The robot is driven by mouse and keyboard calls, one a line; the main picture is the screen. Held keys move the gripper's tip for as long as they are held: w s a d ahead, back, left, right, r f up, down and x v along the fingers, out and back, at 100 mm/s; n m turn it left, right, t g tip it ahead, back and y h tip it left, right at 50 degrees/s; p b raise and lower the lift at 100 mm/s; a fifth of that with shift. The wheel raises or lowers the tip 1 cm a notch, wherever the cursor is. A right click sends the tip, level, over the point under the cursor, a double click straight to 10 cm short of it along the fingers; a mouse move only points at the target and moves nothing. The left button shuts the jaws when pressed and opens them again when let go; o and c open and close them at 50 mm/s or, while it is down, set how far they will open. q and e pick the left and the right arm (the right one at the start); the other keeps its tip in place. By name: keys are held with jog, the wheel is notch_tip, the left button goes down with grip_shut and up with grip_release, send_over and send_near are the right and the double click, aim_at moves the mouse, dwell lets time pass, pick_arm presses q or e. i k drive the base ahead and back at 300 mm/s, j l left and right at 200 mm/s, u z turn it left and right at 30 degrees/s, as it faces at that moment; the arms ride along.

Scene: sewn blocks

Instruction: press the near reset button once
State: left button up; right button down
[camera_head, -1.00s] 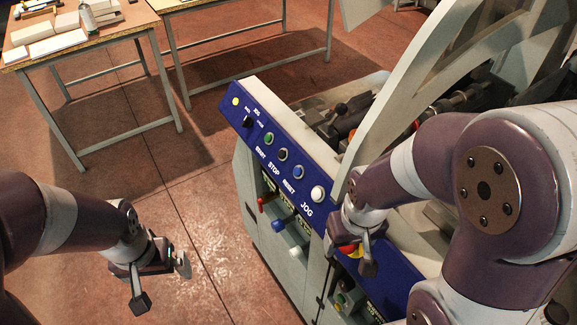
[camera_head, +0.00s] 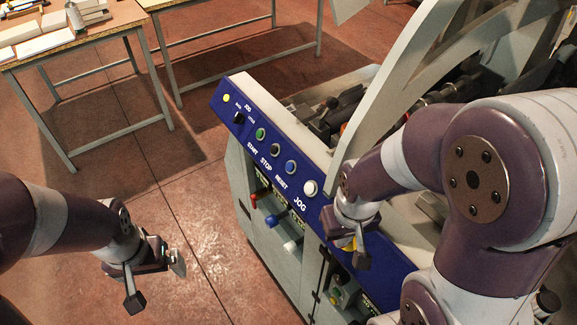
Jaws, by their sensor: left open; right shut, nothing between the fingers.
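A blue control panel (camera_head: 268,128) runs along the machine's front edge. It bears a green button (camera_head: 260,134) by START, a dark button (camera_head: 275,150) by STOP, a blue button (camera_head: 291,167) by RESET and a white button (camera_head: 310,188) by JOG. My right gripper (camera_head: 360,257) is shut and empty, pointing down over the panel's nearer part, below and right of the white button. It hides part of the panel there; a yellow spot (camera_head: 348,247) shows beside it. I cannot tell whether it touches the panel. My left gripper (camera_head: 156,281) is open and empty over the floor.
Red, blue and white-tipped levers (camera_head: 271,221) stick out of the machine's front below the panel. A pale curved machine frame (camera_head: 390,95) rises behind the panel. A workbench (camera_head: 95,42) with boxes stands at upper left. The floor (camera_head: 190,200) between is clear.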

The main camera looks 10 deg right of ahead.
aim_at(290, 166)
jog(key=z, duration=0.3)
jog(key=i+j+z, duration=0.1)
jog(key=z, duration=0.3)
jog(key=j+z, duration=0.45)
jog(key=i+j+z, duration=0.1)
jog(key=z, duration=0.3)
jog(key=j+z, duration=0.3)
jog(key=z, duration=0.15)
jog(key=k+j+z, duration=0.1)
jog(key=j, duration=0.4)
jog(key=k+j, duration=0.1)
jog(key=j, duration=0.4)
jog(key=k+j+z, duration=0.15)
jog(key=j, duration=0.35)
jog(key=i, duration=0.05)
